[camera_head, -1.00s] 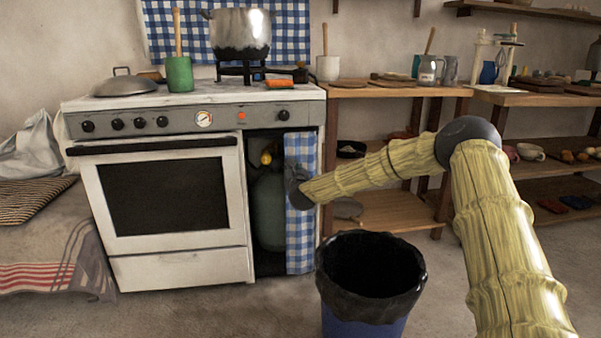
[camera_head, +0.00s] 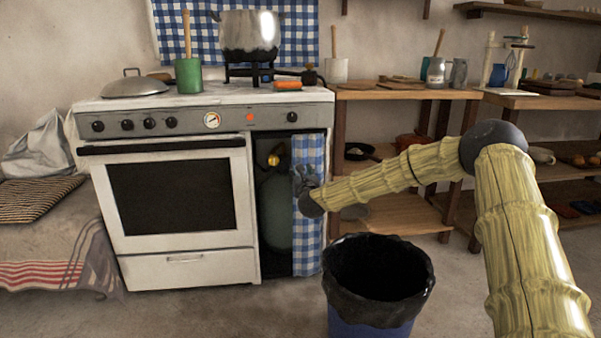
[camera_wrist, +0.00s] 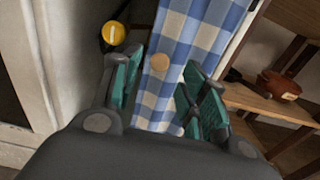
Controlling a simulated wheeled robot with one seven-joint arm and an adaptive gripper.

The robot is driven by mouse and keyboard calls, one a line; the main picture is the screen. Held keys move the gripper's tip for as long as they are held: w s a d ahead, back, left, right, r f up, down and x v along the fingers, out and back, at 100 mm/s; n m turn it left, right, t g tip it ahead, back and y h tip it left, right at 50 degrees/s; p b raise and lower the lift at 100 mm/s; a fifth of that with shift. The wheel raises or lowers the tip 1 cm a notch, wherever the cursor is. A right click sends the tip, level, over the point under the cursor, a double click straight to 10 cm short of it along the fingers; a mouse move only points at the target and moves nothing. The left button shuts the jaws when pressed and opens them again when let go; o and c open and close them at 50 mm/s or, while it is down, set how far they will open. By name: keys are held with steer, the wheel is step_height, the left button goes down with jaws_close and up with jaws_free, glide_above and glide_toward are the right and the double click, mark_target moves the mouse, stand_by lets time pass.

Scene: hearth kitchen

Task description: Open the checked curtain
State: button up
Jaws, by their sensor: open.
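The blue and white checked curtain (camera_head: 308,240) hangs bunched at the right side of the compartment beside the oven. The left part of that compartment is uncovered and shows a green gas cylinder (camera_head: 276,210) with a yellow valve (camera_head: 273,160). My gripper (camera_head: 304,178) is in front of the curtain's upper part, partly hidden by my arm. In the wrist view my gripper (camera_wrist: 160,85) is open, with the curtain (camera_wrist: 190,40) behind and between its fingers. A round wooden knob (camera_wrist: 187,61) shows against the cloth there. I cannot tell whether the fingers touch the cloth.
The white stove (camera_head: 180,258) stands left of the curtain. A blue bin with a black liner (camera_head: 375,300) stands on the floor in front and to the right. Wooden shelves (camera_head: 400,212) stand behind my arm. A pot (camera_head: 249,32) sits on the stove top.

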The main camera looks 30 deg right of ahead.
steer(key=v, duration=0.8)
steer(key=shift+s, duration=0.4)
steer(key=shift+a, duration=0.1)
steer(key=s+a+f+n+g+y+p, duration=0.1)
steer(key=s+a+f+n+g+y, duration=0.1)
steer(key=s+a+f+n, duration=0.4)
steer(key=s+a+f+n+g+y+p, duration=0.1)
steer(key=s+a+f+n+y, duration=0.15)
steer(key=a+f+n, duration=0.55)
steer(key=s+a+f+n+g+y, duration=0.2)
steer(key=s+a+f, duration=0.35)
steer(key=f, duration=0.55)
steer(key=s+a+f+n+g+p, duration=0.1)
steer(key=s+a+f+n+g, duration=0.3)
steer(key=s, duration=0.7)
steer(key=s+f+n+g+p, duration=0.1)
steer(key=s+f+n+g, duration=0.1)
steer(key=s+f+n, duration=0.65)
steer(key=s+a+f+n+g+p, duration=0.1)
steer(key=s+a+f+n+g, duration=0.2)
steer(key=s, duration=1)
steer(key=s+d+n+g+p, duration=0.1)
steer(key=s+d+n+g, duration=0.1)
steer(key=s+n, duration=0.35)
steer(key=s+d+n+g+p, duration=0.1)
steer(key=s+d+n, duration=0.15)
steer(key=s, duration=0.65)
step_height(320, 180, up, 37)
steer(key=p, duration=3.7)
steer(key=shift+h, duration=0.45)
